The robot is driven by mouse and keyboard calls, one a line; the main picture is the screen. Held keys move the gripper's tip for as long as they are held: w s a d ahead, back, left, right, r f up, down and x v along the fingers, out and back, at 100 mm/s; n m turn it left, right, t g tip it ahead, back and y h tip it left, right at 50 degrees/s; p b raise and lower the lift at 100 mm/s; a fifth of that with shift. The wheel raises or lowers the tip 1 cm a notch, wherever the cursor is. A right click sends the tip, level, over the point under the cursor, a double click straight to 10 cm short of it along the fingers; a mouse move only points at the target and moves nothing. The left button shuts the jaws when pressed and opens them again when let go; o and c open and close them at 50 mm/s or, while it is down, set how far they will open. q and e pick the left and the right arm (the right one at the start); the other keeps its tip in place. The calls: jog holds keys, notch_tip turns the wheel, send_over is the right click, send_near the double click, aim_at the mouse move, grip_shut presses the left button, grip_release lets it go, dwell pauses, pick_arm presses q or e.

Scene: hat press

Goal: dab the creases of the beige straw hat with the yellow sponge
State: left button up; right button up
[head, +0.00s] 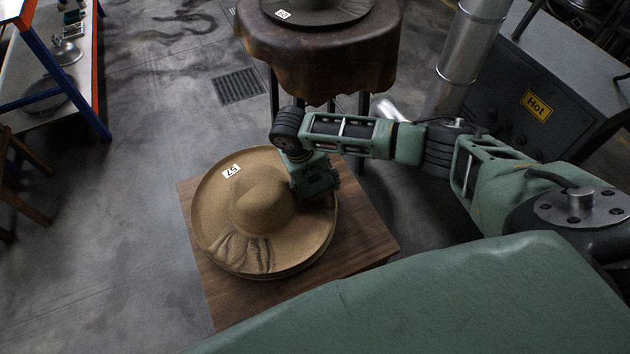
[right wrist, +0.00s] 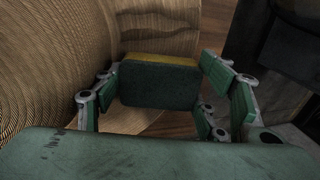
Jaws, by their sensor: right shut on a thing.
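The beige straw hat (head: 265,205) lies brim down on a wooden table, with a white tag marked 57 on its brim. Creases (head: 243,252) show in the brim at its front left. My right gripper (head: 318,200) is over the right side of the brim, beside the crown, away from the creases. In the right wrist view the gripper (right wrist: 165,95) is shut on the yellow sponge (right wrist: 160,60), which has a dark green face towards the camera. The straw (right wrist: 50,70) fills the left of that view. Whether the sponge touches the hat cannot be told. My left gripper is not in view.
The wooden table (head: 370,245) has bare top to the right of the hat. A round stand with a brown leather cover (head: 330,60) bears a dark hat (head: 320,12) behind. A dark machine labelled Hot (head: 535,105) stands at the right. A shelf (head: 75,90) is at far left.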

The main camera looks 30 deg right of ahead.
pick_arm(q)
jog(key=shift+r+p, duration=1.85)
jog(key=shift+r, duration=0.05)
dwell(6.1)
